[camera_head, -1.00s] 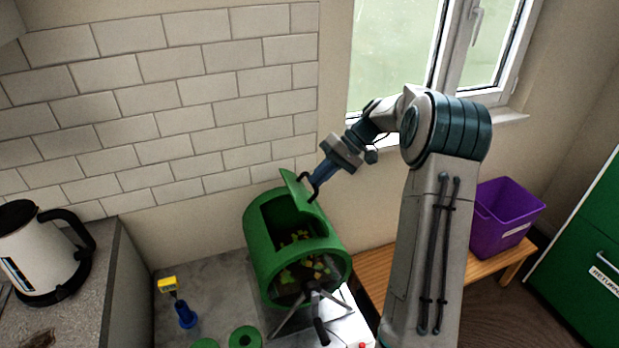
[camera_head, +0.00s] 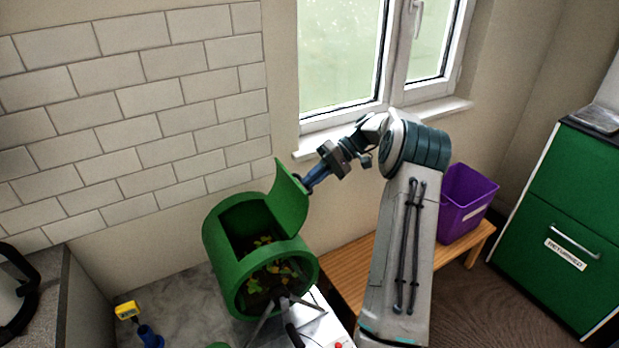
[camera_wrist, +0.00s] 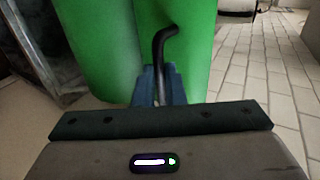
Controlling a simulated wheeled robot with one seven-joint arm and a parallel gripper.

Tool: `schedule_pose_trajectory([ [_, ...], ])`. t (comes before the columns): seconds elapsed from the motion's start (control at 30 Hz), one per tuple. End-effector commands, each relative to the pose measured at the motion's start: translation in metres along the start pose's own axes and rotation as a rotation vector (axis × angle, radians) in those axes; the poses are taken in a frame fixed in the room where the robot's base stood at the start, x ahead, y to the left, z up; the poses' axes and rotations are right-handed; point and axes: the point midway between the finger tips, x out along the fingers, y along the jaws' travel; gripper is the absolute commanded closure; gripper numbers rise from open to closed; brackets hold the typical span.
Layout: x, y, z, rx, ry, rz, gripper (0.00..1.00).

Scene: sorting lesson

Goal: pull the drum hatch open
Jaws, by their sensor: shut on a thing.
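The green drum (camera_head: 222,272) lies on its side on a stand, with several leafy yellow-green bits inside. Its curved green hatch (camera_head: 287,200) stands raised on the right side of the opening, and the opening is uncovered. My gripper (camera_head: 308,184) is at the hatch's outer face, on its right. In the wrist view my gripper's blue fingers (camera_wrist: 158,84) are shut on the black hatch handle (camera_wrist: 160,45), in front of the green surface. The handle is mostly hidden in the head view.
A purple bin (camera_head: 462,205) stands on a wooden bench (camera_head: 345,262) to the right. A green cabinet (camera_head: 560,215) is at the far right. A blue and yellow item (camera_head: 148,335) is at the lower left. The tiled wall (camera_head: 150,120) is behind the drum.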

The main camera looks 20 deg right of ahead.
Motion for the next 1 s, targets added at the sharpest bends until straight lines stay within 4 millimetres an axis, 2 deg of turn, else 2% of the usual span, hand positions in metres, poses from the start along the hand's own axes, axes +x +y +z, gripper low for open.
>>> schedule_pose_trajectory([
  [0.03, 0.008, 0.006, 0.002, 0.008, -0.019, -0.007, 1.00],
  [0.6, 0.008, 0.008, 0.001, 0.005, -0.019, -0.008, 1.00],
  [0.63, 0.008, 0.008, 0.001, 0.005, -0.019, -0.008, 0.81],
  [0.7, 0.007, 0.008, 0.001, 0.005, -0.016, -0.008, 0.67],
  [1.0, -0.003, 0.010, 0.003, 0.008, 0.001, -0.004, 0.67],
])
